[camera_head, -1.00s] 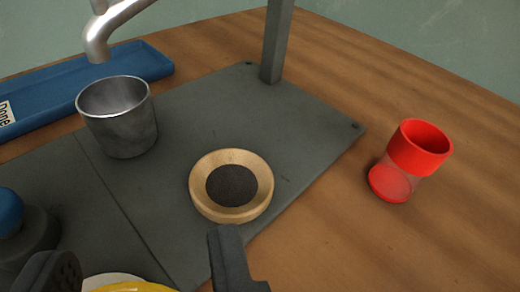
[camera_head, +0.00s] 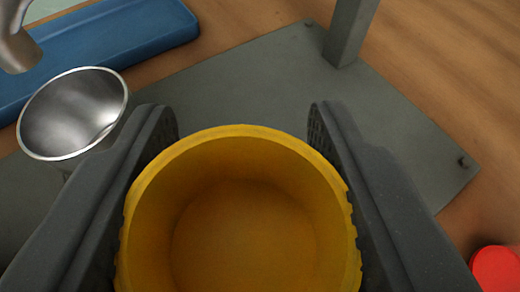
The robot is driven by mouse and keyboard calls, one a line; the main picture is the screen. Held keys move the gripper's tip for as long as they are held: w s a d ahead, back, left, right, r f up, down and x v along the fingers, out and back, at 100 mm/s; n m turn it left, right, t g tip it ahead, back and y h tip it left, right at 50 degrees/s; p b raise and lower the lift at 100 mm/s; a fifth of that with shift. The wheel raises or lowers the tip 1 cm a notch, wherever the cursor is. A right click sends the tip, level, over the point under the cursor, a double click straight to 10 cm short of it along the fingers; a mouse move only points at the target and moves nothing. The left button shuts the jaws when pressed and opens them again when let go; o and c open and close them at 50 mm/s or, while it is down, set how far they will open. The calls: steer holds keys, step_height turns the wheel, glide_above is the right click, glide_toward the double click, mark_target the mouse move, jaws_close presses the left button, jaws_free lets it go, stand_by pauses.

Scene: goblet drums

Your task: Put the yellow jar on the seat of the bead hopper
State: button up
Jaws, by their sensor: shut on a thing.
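The yellow jar (camera_head: 243,235) is open at the top and shows from above, large in the lower middle of the view. My gripper (camera_head: 240,128) is shut on it, with one dark finger on each side of its wall. The jar's inside looks empty. The round wooden seat with a dark centre, seen earlier on the grey base plate (camera_head: 250,90), is out of sight now, probably behind the jar. I cannot tell the gap between the jar's underside and the seat.
A metal cup (camera_head: 70,115) stands left of my gripper, close to the left finger in the picture. A metal spout (camera_head: 17,45) is above it. A blue tray (camera_head: 110,45) lies behind. A grey post (camera_head: 350,30) rises at the back. A red jar (camera_head: 497,268) is at the lower right edge.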

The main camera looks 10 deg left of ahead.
mark_target(247, 200)
steer(key=shift+f+b, duration=0.6)
steer(key=shift+f, duration=1.15)
steer(key=shift+f, duration=0.1)
steer(key=o, duration=1)
steer(key=shift+s+d+r, duration=0.1)
steer(key=shift+s+r, duration=0.15)
steer(key=p+v, duration=0.2)
steer(key=v, duration=0.9)
steer(key=shift+s+p, duration=0.2)
steer(key=shift+p, duration=0.2)
steer(key=shift+r, duration=0.1)
